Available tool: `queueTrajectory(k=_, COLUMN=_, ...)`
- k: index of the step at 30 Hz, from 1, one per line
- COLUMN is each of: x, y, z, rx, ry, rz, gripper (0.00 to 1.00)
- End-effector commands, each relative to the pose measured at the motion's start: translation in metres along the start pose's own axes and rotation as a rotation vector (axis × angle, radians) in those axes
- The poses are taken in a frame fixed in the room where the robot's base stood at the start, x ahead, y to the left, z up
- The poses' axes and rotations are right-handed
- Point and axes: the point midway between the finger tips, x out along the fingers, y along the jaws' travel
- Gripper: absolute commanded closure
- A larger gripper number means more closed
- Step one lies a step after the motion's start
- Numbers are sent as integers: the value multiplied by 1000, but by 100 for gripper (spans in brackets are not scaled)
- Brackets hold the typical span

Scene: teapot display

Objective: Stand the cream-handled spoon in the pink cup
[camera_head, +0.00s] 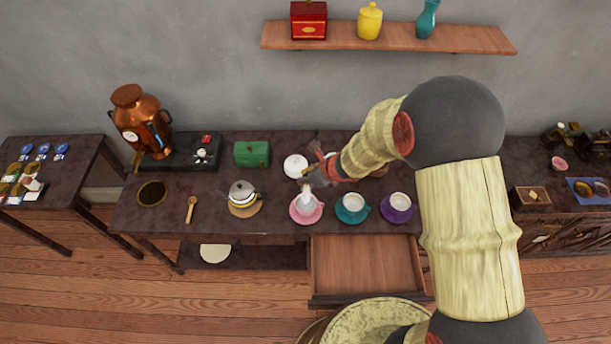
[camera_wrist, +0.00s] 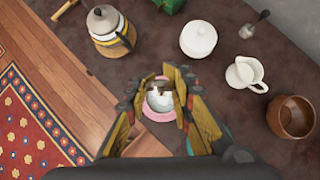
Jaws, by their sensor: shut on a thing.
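The pink cup (camera_head: 309,213) sits on its pink saucer at the front of the dark table, and the saucer's pink rim (camera_wrist: 158,114) shows below my fingers in the wrist view. My gripper (camera_head: 314,183) is right over the cup, and its fingers (camera_wrist: 165,97) are shut on a slim thing, taken to be the cream-handled spoon. A pale shape (camera_head: 306,195) shows over the cup in the head view. My fingers hide most of the spoon, so I cannot tell how deep it is in the cup.
A teal cup (camera_head: 351,208) and a purple cup (camera_head: 397,207) stand to the right. A white lidded pot (camera_wrist: 198,38), creamer (camera_wrist: 244,73) and brown cup (camera_wrist: 291,117) are close by. The drawer (camera_head: 365,265) is open.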

Motion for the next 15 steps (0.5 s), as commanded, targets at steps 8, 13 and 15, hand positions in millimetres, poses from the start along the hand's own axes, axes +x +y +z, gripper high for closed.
queueTrajectory(k=8, x=18, y=0, z=-13, rx=3, ry=0, rz=-1, gripper=100)
queueTrajectory(k=13, x=28, y=0, z=-20, rx=2, ry=1, rz=-1, gripper=100)
queueTrajectory(k=15, x=32, y=0, z=-23, rx=4, ry=1, rz=-1, gripper=100)
